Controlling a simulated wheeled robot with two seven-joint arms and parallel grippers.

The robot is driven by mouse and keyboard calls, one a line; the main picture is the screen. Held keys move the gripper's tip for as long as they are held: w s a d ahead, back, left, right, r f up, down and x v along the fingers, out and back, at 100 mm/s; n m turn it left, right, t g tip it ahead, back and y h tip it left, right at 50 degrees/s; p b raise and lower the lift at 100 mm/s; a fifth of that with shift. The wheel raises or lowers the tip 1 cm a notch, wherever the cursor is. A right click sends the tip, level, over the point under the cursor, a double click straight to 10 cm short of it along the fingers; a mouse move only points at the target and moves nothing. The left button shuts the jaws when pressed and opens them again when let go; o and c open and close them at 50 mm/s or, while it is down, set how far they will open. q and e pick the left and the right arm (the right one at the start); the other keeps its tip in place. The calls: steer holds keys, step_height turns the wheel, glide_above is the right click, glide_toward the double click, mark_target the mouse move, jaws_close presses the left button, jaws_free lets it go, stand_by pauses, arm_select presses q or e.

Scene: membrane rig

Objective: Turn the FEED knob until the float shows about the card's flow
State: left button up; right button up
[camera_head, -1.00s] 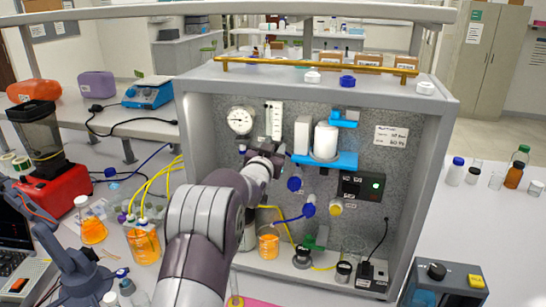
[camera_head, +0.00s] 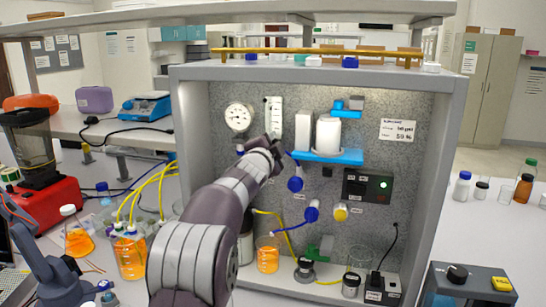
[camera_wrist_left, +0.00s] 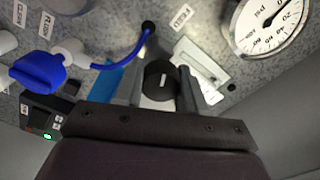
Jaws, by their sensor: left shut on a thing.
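My left gripper (camera_head: 266,146) is at the rig's back panel, just below the flow tube (camera_head: 275,117). In the left wrist view its two fingers (camera_wrist_left: 160,90) are closed on the sides of a black knob (camera_wrist_left: 160,78) with a white pointer line, which I take as the FEED knob. A FEED label (camera_wrist_left: 182,18) shows on the panel nearby. In the head view the gripper hides the knob. The flow tube's white plate also shows in the wrist view (camera_wrist_left: 206,66); its float is too small to read. The card (camera_head: 398,131) is on the panel's right; its print is blurred.
A round gauge (camera_head: 239,117) is left of the flow tube, close to my gripper. Blue valve handles (camera_head: 295,184), a black box with a green light (camera_head: 368,186) and a beaker of orange liquid (camera_head: 267,255) are nearby. The cabinet's grey walls (camera_head: 447,150) enclose the panel.

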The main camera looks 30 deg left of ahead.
arm_select(q)
steer(key=m, duration=0.1)
steer(key=m+b, duration=0.1)
steer(key=shift+f+m, duration=0.2)
steer(key=shift+m, duration=0.1)
steer(key=shift+m+b, duration=0.6)
steer(key=shift+m, duration=0.9)
steer(key=o, duration=1)
steer(key=shift+d+r, duration=0.1)
steer(key=shift+s+b, duration=0.35)
steer(key=b+v, duration=0.2)
steer(key=v, duration=1)
steer(key=shift+b, duration=0.3)
